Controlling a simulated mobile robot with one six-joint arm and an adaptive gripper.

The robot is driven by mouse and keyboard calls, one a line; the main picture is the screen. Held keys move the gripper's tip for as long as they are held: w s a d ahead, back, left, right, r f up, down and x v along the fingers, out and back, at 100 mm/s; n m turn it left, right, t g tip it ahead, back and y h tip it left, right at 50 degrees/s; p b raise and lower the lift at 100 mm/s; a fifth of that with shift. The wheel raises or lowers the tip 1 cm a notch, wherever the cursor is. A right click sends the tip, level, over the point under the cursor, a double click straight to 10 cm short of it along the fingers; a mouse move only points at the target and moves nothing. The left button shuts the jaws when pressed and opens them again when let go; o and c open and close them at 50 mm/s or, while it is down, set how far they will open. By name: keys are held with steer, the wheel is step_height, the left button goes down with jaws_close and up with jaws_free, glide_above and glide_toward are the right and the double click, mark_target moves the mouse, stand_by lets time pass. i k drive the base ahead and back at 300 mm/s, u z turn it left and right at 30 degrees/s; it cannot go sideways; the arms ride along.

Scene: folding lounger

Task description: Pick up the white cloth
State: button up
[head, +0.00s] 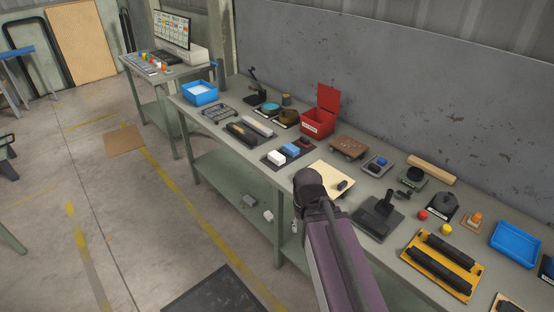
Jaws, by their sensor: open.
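A small white folded piece (276,157), which looks like the white cloth, lies on a dark mat (269,154) on the long workbench. A blue folded piece (291,150) lies to its right, and a small dark red piece (304,142) is beyond that. My arm reaches up from the bottom of the head view and ends in a dark rounded joint, to the right of and nearer than the white piece. My gripper itself cannot be made out. The white piece shows clear of my arm.
The workbench (372,172) is crowded. A cream board (335,172) lies partly behind my arm. A red open box (318,122), a blue tray (200,92) and a black stand (379,215) are around. A grey wall backs the bench; open floor lies left.

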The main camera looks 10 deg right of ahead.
mark_target(276, 158)
steer(key=u, duration=0.05)
steer(key=i, duration=1)
steer(key=z, duration=0.05)
